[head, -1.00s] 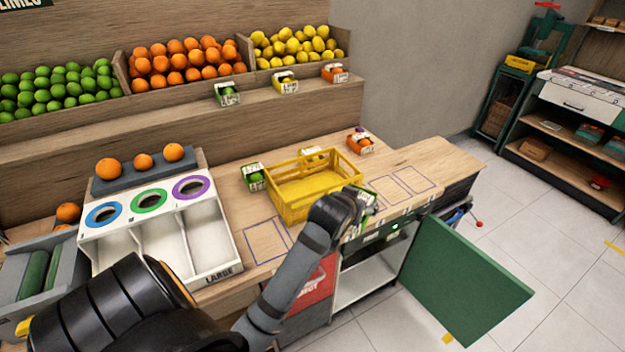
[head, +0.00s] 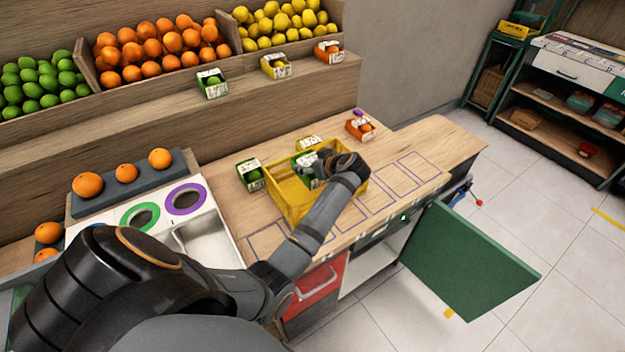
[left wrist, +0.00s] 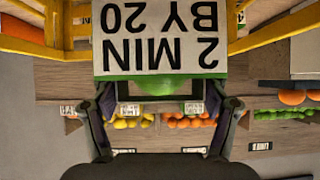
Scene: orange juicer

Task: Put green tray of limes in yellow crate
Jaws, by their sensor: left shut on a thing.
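My left gripper (head: 325,166) is shut on a green tray of limes (head: 308,163) and holds it over the yellow crate (head: 282,200). In the left wrist view the held tray (left wrist: 150,78) is between the fingers, with its white card reading "2 MIN BY 20" upside down. Yellow crate bars (left wrist: 28,42) show on both sides of it there. My arm hides part of the crate and tray, so I cannot tell whether the tray touches the crate floor. My right gripper is not in view.
Another green tray of limes (head: 250,175) stands left of the crate. A yellow tray (head: 308,143) is behind it, and an orange tray (head: 360,128) is at the back right. Outlined counter spaces at right are empty. A green cabinet door (head: 470,255) stands open below.

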